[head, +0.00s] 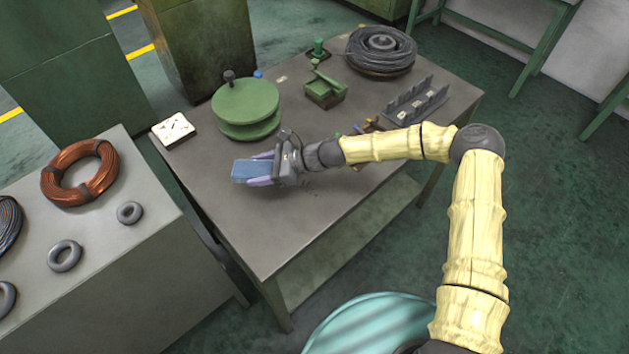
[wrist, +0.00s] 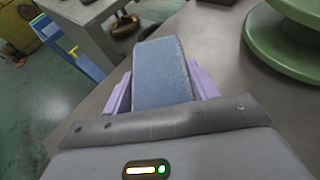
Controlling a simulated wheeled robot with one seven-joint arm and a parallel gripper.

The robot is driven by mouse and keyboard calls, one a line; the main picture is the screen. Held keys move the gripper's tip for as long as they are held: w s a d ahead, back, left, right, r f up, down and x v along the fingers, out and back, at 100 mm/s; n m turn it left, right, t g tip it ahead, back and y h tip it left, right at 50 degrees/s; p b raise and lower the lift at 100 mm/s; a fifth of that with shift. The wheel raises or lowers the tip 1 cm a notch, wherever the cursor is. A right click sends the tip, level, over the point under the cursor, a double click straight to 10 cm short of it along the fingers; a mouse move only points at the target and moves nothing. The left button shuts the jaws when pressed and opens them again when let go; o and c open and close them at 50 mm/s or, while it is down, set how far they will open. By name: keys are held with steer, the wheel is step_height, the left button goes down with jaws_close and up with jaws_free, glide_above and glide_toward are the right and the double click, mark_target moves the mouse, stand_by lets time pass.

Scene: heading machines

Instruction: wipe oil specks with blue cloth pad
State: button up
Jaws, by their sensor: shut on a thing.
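My gripper (head: 262,172) is shut on the blue cloth pad (head: 250,171), a flat blue block held between its purple fingers. In the wrist view the pad (wrist: 162,72) sticks out past the fingertips, with a purple finger on each side. In the head view the pad is over the left front part of the grey table (head: 300,231). I cannot tell whether it touches the tabletop. A few small dark marks show on the table near my gripper, too small to tell if they are oil specks.
A green round two-tier stand (head: 246,101) is just behind my gripper. A white marked plate (head: 173,130), a green box (head: 324,90), a wire coil (head: 380,50) and a grey slotted rack (head: 417,101) are on the table. A side bench (head: 140,257) with coils and rings is at the left.

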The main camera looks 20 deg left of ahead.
steer(key=shift+w+d+r+p, duration=0.1)
steer(key=shift+r+p, duration=0.35)
steer(key=shift+r, duration=0.5)
